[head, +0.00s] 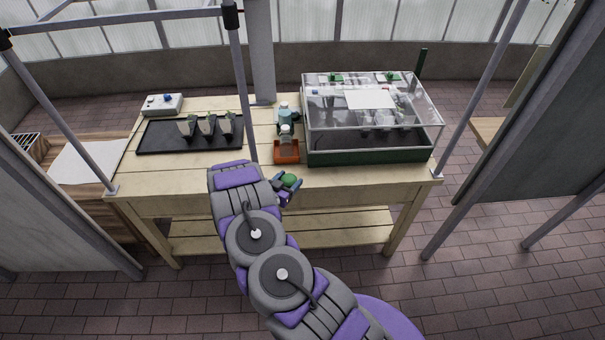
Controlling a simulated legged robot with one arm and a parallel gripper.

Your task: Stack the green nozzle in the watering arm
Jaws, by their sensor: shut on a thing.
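My gripper (287,189) is at the front edge of the wooden table, near the middle. It is shut on the green nozzle (290,180), whose rounded green top shows between the jaws. The nozzle's lower part is hidden by the gripper. I cannot clearly make out the watering arm. A dark green upright post (423,62) stands behind the right part of the glass case, and I cannot tell whether it belongs to the watering arm.
Metal frame posts (241,90) stand nearby.

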